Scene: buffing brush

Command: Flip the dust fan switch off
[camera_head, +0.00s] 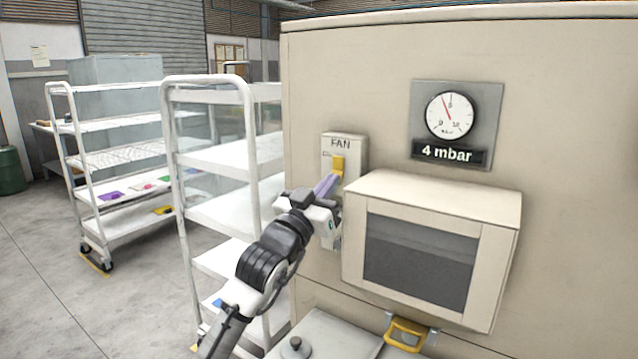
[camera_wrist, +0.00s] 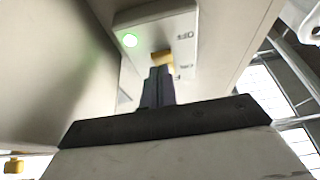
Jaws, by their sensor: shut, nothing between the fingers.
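The fan switch is a pale box (camera_head: 328,143) labelled FAN on the beige cabinet's front, with a yellow lever (camera_head: 338,163) below the label. In the wrist view the switch box (camera_wrist: 143,22) has a lit green lamp (camera_wrist: 129,40), and the yellow lever (camera_wrist: 161,57) stands out from its face.
A box with a dark window (camera_head: 420,265) juts out just right of my gripper. A gauge (camera_head: 450,115) reading 4 mbar is above it, and a yellow handle (camera_head: 406,335) below. A white shelf trolley (camera_head: 225,150) stands close on the left. Open floor (camera_head: 50,270) lies further left.

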